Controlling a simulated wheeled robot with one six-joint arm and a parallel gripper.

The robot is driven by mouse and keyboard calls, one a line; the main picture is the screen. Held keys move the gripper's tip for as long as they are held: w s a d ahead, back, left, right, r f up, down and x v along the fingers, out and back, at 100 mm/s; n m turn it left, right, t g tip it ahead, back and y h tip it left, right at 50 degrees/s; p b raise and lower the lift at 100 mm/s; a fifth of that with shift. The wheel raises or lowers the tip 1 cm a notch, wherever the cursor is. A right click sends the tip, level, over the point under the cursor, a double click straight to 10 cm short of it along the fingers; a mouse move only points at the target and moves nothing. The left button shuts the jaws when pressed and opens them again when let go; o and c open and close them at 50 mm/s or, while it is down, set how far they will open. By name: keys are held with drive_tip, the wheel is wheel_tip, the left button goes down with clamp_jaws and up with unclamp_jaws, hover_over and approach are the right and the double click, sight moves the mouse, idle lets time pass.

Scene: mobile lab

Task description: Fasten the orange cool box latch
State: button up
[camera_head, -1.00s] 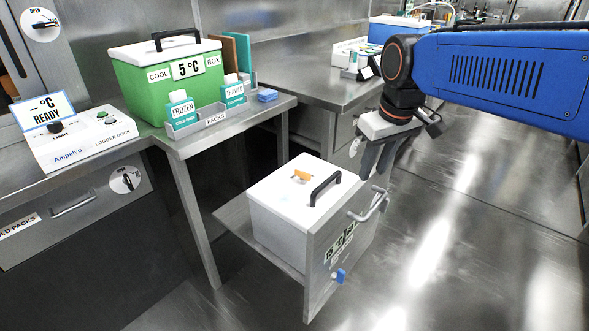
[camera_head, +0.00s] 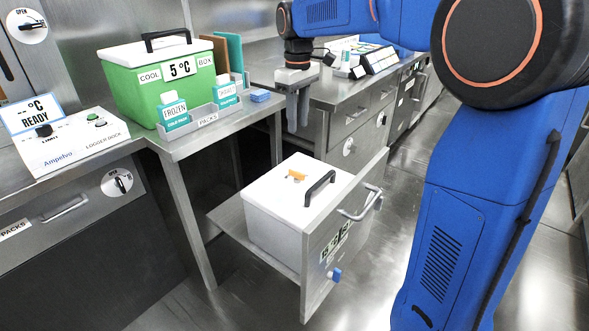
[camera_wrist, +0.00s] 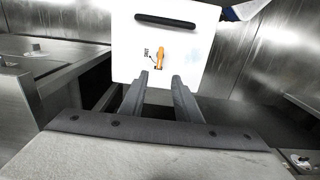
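The white cool box (camera_head: 272,225) sits in the pulled-out drawer, its lid on and its dark handle (camera_head: 320,187) toward the drawer front. The orange latch (camera_head: 296,175) is on top of the lid, near the edge away from the handle. In the wrist view the orange latch (camera_wrist: 159,57) lies beside small black lettering, with the handle beyond it. My gripper (camera_head: 297,128) hangs pointing down above the box, clear of the latch. Its two fingers (camera_wrist: 159,82) are apart, with nothing between them.
The drawer front (camera_head: 340,240) has a bar handle and a blue knob. A green cool box (camera_head: 160,85) and a pack rack (camera_head: 205,118) stand on the left bench. A logger dock (camera_head: 75,140) is farther left. A steel bench (camera_head: 335,92) runs behind my gripper.

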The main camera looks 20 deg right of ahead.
sight(298, 172)
wheel_tip(298, 172, down, 17)
drive_tip(key=shift+f, duration=0.1)
idle(0.5)
drive_tip(key=shift+c, duration=0.3)
clamp_jaws()
